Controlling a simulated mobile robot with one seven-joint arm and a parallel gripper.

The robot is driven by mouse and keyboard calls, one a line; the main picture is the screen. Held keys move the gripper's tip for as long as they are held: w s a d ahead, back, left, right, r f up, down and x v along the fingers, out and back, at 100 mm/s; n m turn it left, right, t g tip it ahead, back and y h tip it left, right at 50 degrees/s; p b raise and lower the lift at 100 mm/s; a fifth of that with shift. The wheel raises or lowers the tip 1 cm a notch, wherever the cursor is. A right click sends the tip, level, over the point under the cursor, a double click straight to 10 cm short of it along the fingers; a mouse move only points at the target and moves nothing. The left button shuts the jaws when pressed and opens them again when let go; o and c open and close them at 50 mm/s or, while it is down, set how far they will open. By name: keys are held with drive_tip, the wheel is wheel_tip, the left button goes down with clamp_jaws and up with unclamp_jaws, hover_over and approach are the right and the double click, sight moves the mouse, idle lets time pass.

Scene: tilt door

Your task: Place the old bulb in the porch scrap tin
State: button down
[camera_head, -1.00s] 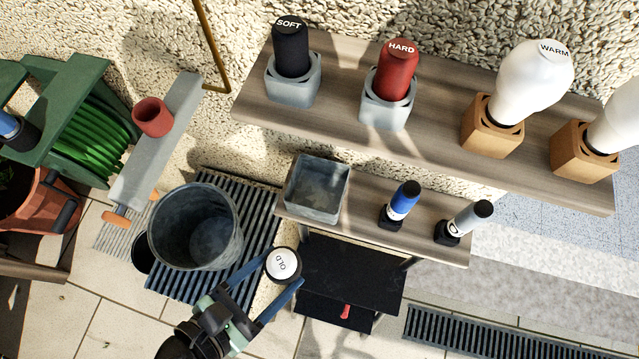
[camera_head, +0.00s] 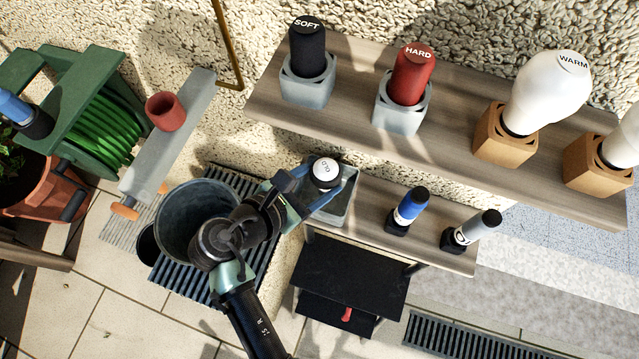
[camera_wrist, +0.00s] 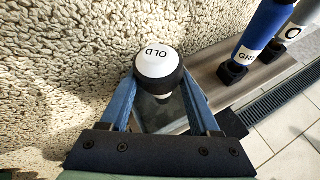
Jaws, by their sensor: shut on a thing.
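The old bulb (camera_head: 325,172) has a white top marked OLD and a dark rim. My gripper (camera_head: 312,192) is shut on it, with one blue finger on each side. In the wrist view the old bulb (camera_wrist: 160,64) sits between the fingertips. The scrap tin (camera_head: 343,212) is the grey square open box at the left end of the lower shelf. The bulb appears over the tin in both views, and its lower end is mostly hidden. The tin (camera_wrist: 160,118) shows partly below the bulb in the wrist view. I cannot tell the exact height of the bulb.
On the lower shelf (camera_head: 375,222) stand a blue tube (camera_head: 408,207) and a grey tube (camera_head: 474,230). The upper shelf (camera_head: 450,120) carries a black SOFT piece, a red HARD piece and white bulbs in holders. A dark bucket (camera_head: 185,215) stands left of the tin.

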sight(319, 188)
wheel_tip(319, 188, down, 4)
drive_tip(key=shift+r, duration=0.2)
drive_tip(key=shift+w+f, duration=0.15)
drive_tip(key=shift+w, duration=0.05)
drive_tip(key=shift+c, duration=0.6)
unclamp_jaws()
drive_tip(key=v, duration=1.2)
